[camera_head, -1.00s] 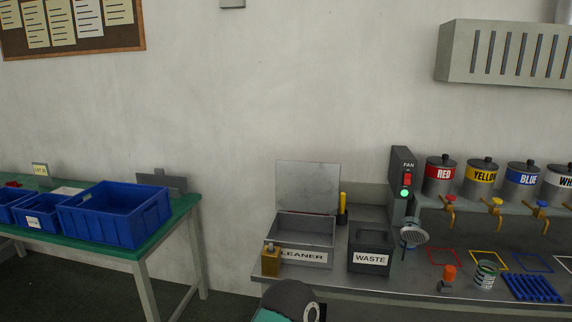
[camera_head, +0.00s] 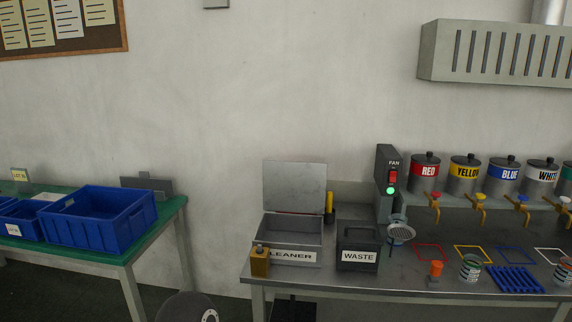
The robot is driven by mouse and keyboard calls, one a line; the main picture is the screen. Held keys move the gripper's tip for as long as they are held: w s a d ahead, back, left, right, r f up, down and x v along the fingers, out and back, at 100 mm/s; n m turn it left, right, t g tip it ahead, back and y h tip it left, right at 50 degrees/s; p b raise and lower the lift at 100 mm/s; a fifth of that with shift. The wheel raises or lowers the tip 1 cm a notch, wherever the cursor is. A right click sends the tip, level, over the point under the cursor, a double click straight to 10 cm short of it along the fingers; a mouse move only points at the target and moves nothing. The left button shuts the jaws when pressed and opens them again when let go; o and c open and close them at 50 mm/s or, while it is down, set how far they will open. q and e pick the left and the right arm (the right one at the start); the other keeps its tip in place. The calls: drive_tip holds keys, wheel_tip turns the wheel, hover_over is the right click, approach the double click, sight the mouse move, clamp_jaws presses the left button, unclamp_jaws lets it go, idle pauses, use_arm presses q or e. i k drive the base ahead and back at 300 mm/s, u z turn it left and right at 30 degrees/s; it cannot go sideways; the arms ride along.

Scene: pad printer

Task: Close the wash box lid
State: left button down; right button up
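Neither of my grippers is in view. Only a dark rounded part of my own arm shows at the bottom edge.
A dark bin labelled "WASTE" (camera_head: 357,258) stands right of the wash box. A yellow-handled tool (camera_head: 330,205) is behind it. The fan switch box (camera_head: 387,185) and paint tanks (camera_head: 426,175) are further right. Blue crates (camera_head: 100,222) sit on a green table (camera_head: 172,210) at left.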

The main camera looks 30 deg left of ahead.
sight(288, 186)
drive_tip(key=z, duration=0.05)
drive_tip(key=i, duration=1)
drive_tip(key=u, duration=0.05)
